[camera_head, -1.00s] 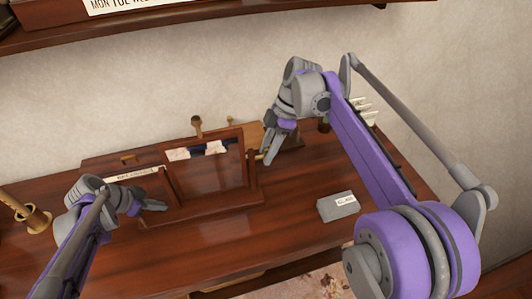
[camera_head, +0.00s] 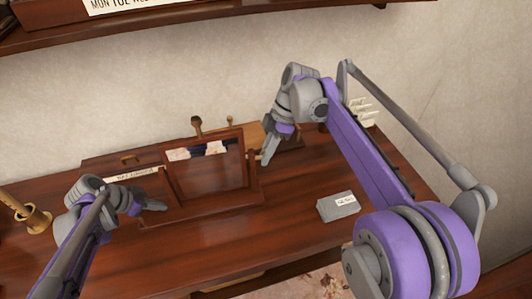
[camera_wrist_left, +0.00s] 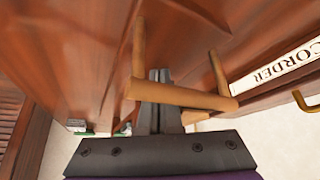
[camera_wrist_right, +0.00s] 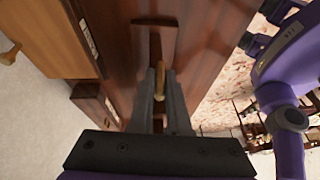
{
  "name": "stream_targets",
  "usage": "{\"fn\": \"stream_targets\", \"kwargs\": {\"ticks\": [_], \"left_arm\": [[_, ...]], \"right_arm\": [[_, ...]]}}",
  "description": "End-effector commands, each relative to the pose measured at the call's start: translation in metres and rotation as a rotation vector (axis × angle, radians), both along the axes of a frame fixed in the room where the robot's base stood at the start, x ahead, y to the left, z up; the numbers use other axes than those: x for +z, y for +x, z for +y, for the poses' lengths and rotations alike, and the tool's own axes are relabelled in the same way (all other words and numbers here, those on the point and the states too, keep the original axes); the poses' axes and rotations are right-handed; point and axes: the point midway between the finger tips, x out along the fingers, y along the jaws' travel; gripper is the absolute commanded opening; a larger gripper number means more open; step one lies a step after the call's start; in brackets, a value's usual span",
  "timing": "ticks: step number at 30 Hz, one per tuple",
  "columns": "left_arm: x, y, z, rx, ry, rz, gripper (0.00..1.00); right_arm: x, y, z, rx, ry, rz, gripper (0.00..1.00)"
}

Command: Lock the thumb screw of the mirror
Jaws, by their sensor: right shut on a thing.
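The mirror (camera_head: 210,172) stands in its dark wooden frame on the desk, tilted between two side posts. My right gripper (camera_head: 266,156) is at its right post. In the right wrist view, its fingers (camera_wrist_right: 160,95) are shut on the brass thumb screw (camera_wrist_right: 161,80), whose tip shows between them. The screw's inner end is hidden. My left gripper (camera_head: 156,206) is low beside the left post. In the left wrist view, its fingers (camera_wrist_left: 158,90) are close together with nothing seen between them. A tan U-shaped bar (camera_wrist_left: 190,98) crosses in front of these fingers.
A small grey box (camera_head: 338,206) lies on the desk to the right of the mirror. A brass candlestick-like object (camera_head: 30,215) stands at the left. A labelled drawer box (camera_head: 110,162) is behind. The front middle of the desk is clear.

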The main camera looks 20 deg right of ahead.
Motion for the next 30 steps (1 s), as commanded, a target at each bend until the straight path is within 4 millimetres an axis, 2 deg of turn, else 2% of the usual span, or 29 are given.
{"fn": "stream_targets", "kwargs": {"ticks": [8, 24, 30], "left_arm": [[-0.0009, 0.0004, 0.0007, 0.001, 0.003, 0.0, 0.0], [-0.001, 0.0003, 0.0005, 0.001, 0.002, -0.001, 0.0], [-0.0009, 0.0003, 0.0003, 0.001, 0.001, 0.0, 0.0]], "right_arm": [[-0.0007, 0.0009, 0.0002, 0.002, 0.004, 0.068, 0.0], [-0.0019, 0.0037, 0.0006, 0.002, 0.016, 0.42, 0.0], [-0.0019, 0.004, 0.0008, 0.0, 0.018, 0.498, 0.0]]}}
